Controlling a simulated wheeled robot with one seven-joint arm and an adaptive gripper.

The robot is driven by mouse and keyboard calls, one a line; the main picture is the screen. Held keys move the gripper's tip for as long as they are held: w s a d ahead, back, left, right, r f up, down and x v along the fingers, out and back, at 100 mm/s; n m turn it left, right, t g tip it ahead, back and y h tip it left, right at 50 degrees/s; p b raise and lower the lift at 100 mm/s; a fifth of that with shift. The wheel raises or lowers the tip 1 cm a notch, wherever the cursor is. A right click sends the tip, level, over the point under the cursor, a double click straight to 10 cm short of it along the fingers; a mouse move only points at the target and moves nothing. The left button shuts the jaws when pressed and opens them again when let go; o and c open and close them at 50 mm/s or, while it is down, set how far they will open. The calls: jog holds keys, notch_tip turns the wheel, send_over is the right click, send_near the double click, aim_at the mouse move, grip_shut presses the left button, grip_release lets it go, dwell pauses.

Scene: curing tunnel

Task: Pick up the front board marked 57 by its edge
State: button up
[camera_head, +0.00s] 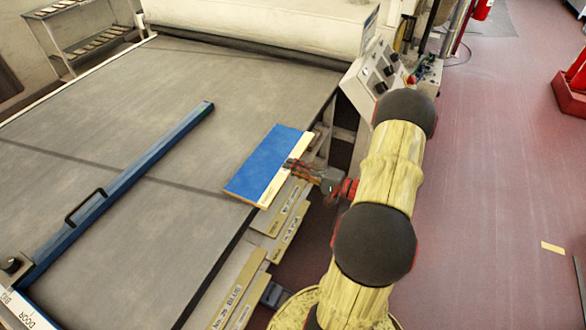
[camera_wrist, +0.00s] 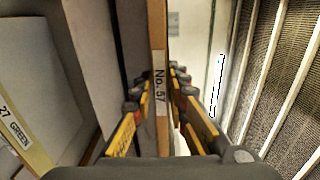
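The blue-topped board (camera_head: 262,160) lies at the right edge of the grey belt and overhangs it. Its cream strip runs along its right side. In the wrist view its narrow edge (camera_wrist: 159,50) stands upright in the picture, with a white label reading "No. 57". My gripper (camera_head: 290,165) is at the board's right edge. In the wrist view my gripper (camera_wrist: 160,88) has its yellow-padded fingers on both sides of that edge, close to its faces. Whether both pads touch the board is unclear.
The grey belt (camera_head: 170,85) carries a blue bar (camera_head: 125,180) with a black handle. Labelled boards (camera_head: 240,292) sit low beside the belt; one reads "No. 26 BLUE". A control box (camera_head: 372,72) stands behind my arm. The red floor to the right is mostly clear.

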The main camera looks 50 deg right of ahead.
jog(key=shift+f, duration=0.1)
grip_shut()
dwell(1.5)
jog(key=shift+r+p, duration=0.75)
jog(key=shift+r, duration=0.95)
jog(key=shift+f, duration=0.1)
